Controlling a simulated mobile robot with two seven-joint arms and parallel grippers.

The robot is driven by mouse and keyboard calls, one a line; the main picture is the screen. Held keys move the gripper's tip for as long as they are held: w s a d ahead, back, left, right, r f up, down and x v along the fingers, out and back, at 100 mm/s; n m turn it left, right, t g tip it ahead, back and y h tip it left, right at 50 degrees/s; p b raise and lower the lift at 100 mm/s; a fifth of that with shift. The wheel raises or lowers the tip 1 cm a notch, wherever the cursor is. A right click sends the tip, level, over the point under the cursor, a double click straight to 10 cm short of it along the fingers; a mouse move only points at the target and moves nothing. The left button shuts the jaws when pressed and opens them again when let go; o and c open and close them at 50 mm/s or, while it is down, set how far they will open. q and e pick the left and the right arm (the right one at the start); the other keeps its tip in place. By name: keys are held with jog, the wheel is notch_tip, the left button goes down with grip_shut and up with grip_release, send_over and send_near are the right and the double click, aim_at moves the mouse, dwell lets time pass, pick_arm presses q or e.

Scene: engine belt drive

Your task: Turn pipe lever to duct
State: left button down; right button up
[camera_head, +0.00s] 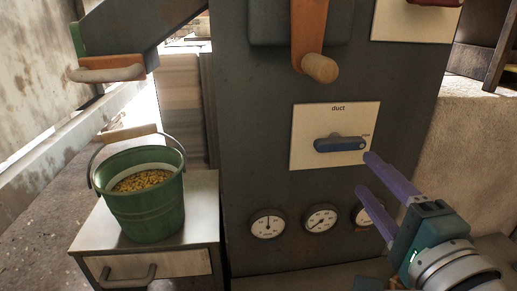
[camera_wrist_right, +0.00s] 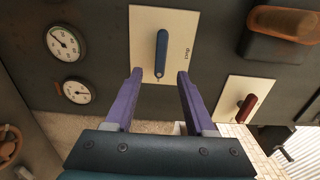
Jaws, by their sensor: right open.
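The pipe lever is a blue handle (camera_head: 340,144) lying about level on a cream plate (camera_head: 310,112) marked "duct", on the dark machine panel. In the right wrist view the blue lever (camera_wrist_right: 161,55) shows between the fingers, beyond their tips, on the cream plate (camera_wrist_right: 145,30). My right gripper (camera_head: 367,173) has purple fingers and is open and empty, just right of and below the lever in the head view. It also shows in the right wrist view (camera_wrist_right: 160,74), with the fingers spread on either side of the lever's line. My left gripper is not seen.
Round gauges (camera_head: 268,224) sit below the plate. An orange crank with a wooden knob (camera_head: 320,68) juts out above it. A red lever (camera_wrist_right: 247,107) is on another plate. A green bucket (camera_head: 146,205) of yellow grains stands on a drawer cabinet (camera_head: 200,210) at left.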

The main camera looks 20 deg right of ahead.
aim_at(343, 147)
jog(key=b+x, duration=0.1)
jog(key=x, duration=0.8)
jog(key=shift+w+r+b, duration=0.1)
jog(key=shift+w+b, duration=0.1)
jog(key=shift+b, duration=0.1)
grip_shut()
